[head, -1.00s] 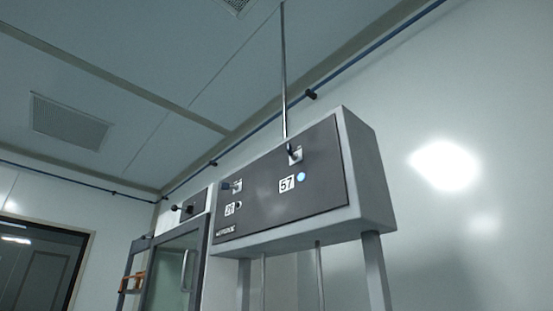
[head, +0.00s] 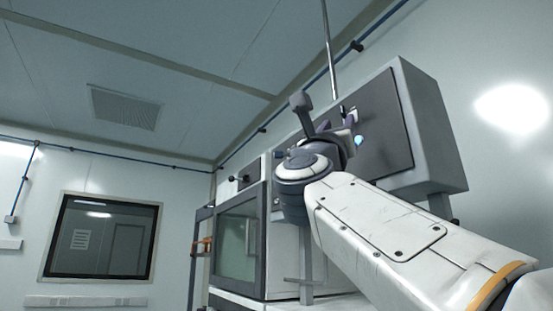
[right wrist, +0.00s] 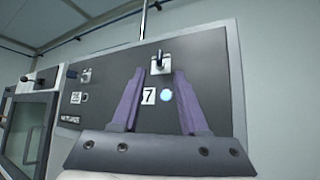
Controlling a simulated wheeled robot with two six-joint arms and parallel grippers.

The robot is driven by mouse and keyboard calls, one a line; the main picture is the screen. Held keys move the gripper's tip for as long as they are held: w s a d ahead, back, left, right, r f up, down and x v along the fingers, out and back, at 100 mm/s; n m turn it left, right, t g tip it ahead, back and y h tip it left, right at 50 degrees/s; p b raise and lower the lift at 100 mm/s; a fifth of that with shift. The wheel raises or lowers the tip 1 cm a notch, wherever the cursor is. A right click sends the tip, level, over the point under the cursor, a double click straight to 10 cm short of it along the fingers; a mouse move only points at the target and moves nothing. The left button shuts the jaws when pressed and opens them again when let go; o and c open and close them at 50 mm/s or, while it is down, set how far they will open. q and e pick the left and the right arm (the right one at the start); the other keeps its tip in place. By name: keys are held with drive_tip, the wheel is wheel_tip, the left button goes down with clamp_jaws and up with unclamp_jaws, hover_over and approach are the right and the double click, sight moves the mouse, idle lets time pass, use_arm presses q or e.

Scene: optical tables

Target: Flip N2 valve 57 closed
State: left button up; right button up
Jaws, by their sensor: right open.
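The N2 valve 57 lever (right wrist: 160,60) is a small dark handle on a light square fitting on the dark front panel (right wrist: 205,75). It stands upright, in line with a thin vertical pipe. Below it is its label (right wrist: 149,96), of which only the "7" shows, and a round lit pale-blue lamp (right wrist: 167,96). My right gripper (right wrist: 159,75) is open, its purple fingers pointing at the panel. The lever appears between and just beyond the fingertips; contact cannot be told. In the head view my right gripper (head: 345,130) hides much of the panel. My left gripper is not in view.
A second valve (right wrist: 86,75) with a sideways dark lever sits left on the same panel, with its own label and unlit indicator. A glass-door cabinet (head: 238,245) stands left of the panel box (head: 435,130). The wall right of the box is clear.

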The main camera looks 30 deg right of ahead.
sight(342, 112)
drive_tip(key=p+x, duration=0.5)
drive_tip(key=x, duration=0.2)
drive_tip(key=shift+w+r, duration=0.1)
drive_tip(key=shift+r, duration=0.25)
drive_tip(key=shift+w+d+r+p, duration=0.3)
drive_tip(key=shift+d+p, duration=0.05)
drive_tip(key=shift+d, duration=0.1)
clamp_jaws()
